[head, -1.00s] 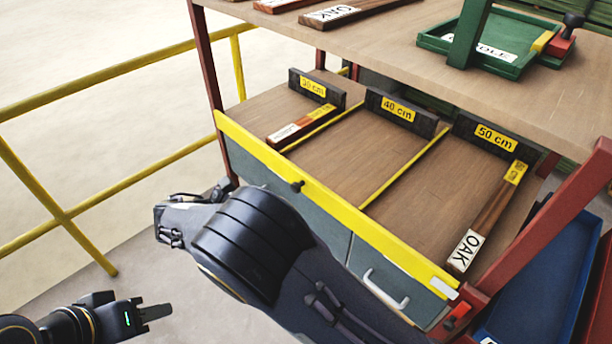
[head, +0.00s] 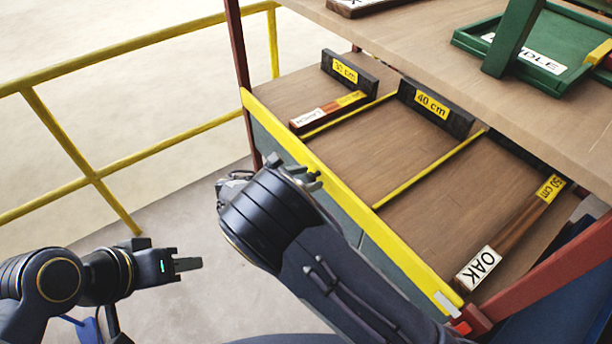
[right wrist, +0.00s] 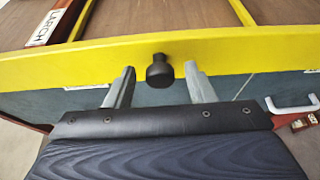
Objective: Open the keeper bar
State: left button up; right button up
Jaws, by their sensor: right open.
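The keeper bar is a long yellow bar (head: 335,187) along the front edge of the lower shelf, and it lies across that edge. In the right wrist view the bar (right wrist: 70,68) spans the picture, with a black round knob (right wrist: 160,71) on its front face. My right gripper (right wrist: 158,75) is open, with one finger on each side of the knob and a gap to each. In the head view my right gripper (head: 304,177) is at the bar, and the knob is hidden there. My left gripper (head: 188,265) is away at the lower left, holding nothing visible; its finger gap is unclear.
The shelf (head: 370,150) behind the bar has yellow dividers, labelled stops, a LARCH piece (head: 328,110) and an OAK piece (head: 510,235). A yellow railing (head: 120,165) is at the left. A tabletop (head: 430,50) overhangs the shelf.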

grip_shut()
dwell(0.3)
pick_arm(q)
jog(key=shift+f, duration=0.1)
